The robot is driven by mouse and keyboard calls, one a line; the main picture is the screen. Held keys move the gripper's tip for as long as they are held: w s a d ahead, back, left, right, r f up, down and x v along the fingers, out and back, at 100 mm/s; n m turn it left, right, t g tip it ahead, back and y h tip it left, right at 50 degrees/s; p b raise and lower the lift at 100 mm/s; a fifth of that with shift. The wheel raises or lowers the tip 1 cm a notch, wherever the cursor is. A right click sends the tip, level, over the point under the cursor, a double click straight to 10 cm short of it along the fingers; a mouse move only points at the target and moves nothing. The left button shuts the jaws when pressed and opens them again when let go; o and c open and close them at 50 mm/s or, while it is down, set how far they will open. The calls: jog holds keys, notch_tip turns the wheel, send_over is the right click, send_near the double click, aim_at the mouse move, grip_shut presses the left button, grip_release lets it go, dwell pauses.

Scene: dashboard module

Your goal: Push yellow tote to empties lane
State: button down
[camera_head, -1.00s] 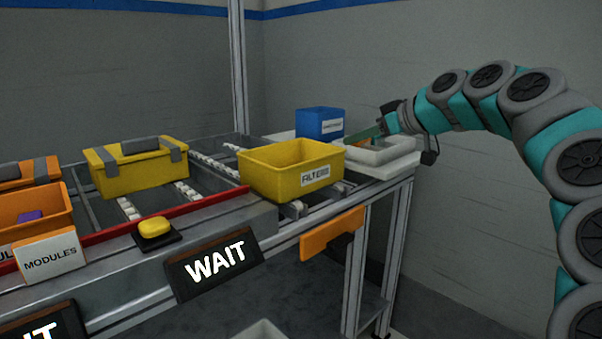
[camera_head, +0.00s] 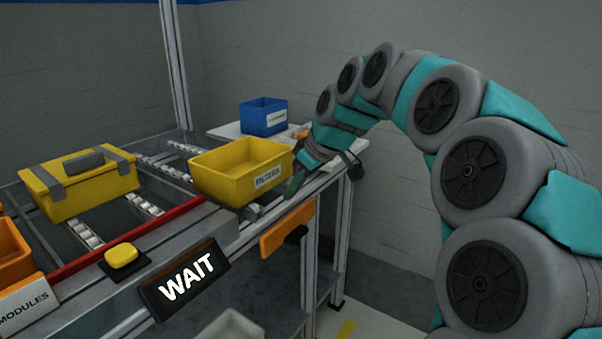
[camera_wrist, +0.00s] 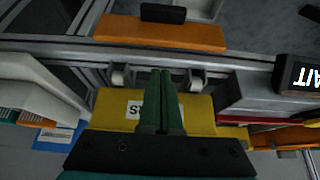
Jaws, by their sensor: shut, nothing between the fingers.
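The open yellow tote (camera_head: 222,189) with a white label sits upright at the right end of the conveyor. Its label side also shows in the wrist view (camera_wrist: 108,104). My gripper (camera_head: 293,194) is shut and empty, with its green fingers pointing down just right of the tote's label side. In the wrist view the shut fingers (camera_wrist: 162,74) cover part of the tote and its label. I cannot tell whether they touch it. No sign in view names the empties lane.
A lidded yellow case (camera_head: 85,185) stands left on the rollers (camera_head: 140,200). A red rail (camera_head: 130,240), yellow button (camera_head: 122,256) and WAIT sign (camera_head: 187,279) line the front. A blue bin (camera_head: 263,117) stands behind. An orange bracket (camera_head: 285,232) hangs from the front edge.

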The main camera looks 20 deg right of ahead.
jog(key=w, duration=0.1)
jog(key=w+a+f, duration=0.1)
jog(key=w+a, duration=0.1)
jog(key=shift+a+f+p, duration=0.1)
jog(key=shift+f+p, duration=0.25)
jog(key=shift+w+a, duration=0.4)
jog(key=shift+w, duration=0.15)
